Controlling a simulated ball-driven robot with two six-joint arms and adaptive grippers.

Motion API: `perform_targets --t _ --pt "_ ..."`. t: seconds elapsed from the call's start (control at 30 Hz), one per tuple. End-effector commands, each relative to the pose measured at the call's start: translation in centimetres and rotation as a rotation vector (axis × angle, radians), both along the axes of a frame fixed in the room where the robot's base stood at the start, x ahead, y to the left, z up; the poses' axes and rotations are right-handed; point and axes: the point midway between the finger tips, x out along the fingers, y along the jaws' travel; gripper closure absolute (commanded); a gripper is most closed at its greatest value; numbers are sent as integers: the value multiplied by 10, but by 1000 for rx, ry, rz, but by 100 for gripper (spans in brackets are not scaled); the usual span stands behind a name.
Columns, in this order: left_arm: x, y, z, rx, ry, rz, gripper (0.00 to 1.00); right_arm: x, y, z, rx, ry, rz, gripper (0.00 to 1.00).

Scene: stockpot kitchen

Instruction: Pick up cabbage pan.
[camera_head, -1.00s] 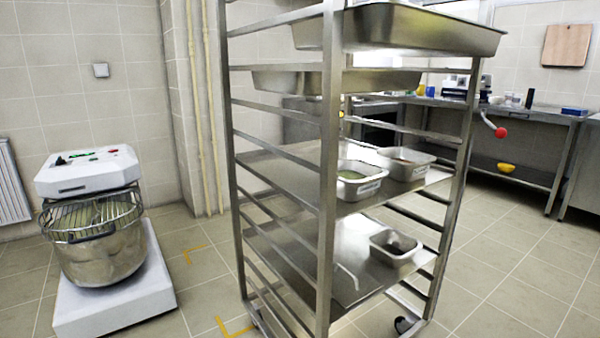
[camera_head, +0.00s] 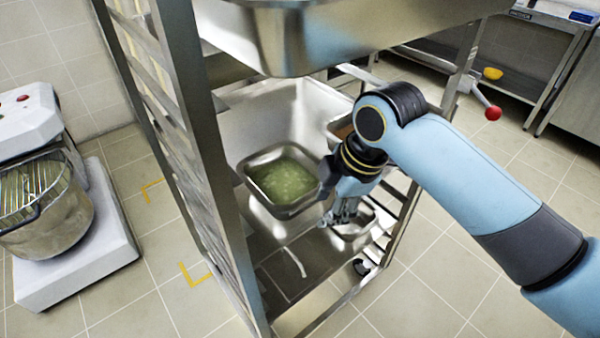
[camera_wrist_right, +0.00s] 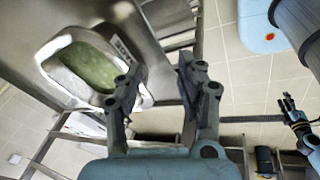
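The cabbage pan (camera_head: 284,180) is a steel pan with pale green contents, on a shelf of the tall rack. It also shows in the right wrist view (camera_wrist_right: 88,68), at the upper left. My right gripper (camera_head: 340,215) reaches in from the right and is just right of the pan. In the wrist view its two fingers (camera_wrist_right: 160,72) are apart with nothing between them. The left finger appears close to the pan's rim; I cannot tell if it touches. My left gripper (camera_wrist_right: 289,108) shows small at the right of the wrist view, its opening unclear.
A rack post (camera_head: 190,100) stands left of the pan. A large steel tray (camera_head: 290,40) hangs above it. A second pan (camera_head: 341,131) is partly hidden behind my arm, and another small pan (camera_head: 356,229) sits lower. A mixer (camera_head: 45,200) stands left; floor between is clear.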

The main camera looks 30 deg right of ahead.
Motion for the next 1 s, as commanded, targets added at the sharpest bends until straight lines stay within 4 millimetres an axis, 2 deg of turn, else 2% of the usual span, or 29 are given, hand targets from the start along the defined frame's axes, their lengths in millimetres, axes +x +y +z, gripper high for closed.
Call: perform_targets --t 0.03,0.07,0.1,0.13,0.4,0.67,0.87,1.0 --pt "-1 2 11 3 2 -1 60 5 2 29 -13 -19 74 62" --pt "-2 3 14 3 3 -1 60 6 4 40 -20 -26 119 62" --pt "-3 4 8 4 5 -1 60 12 3 29 -25 -24 162 62" --pt "-4 4 7 5 6 -1 60 16 3 27 -29 -26 193 62" --pt "-14 9 5 10 22 -2 60 41 3 21 -51 -52 381 62" --pt "-12 7 5 9 17 -2 60 49 6 -8 -53 -53 390 62" --pt "-8 6 5 7 12 -1 60 57 7 -39 -53 -54 388 62" --pt "-7 3 4 4 11 -1 60 60 9 -48 -54 -55 389 62"
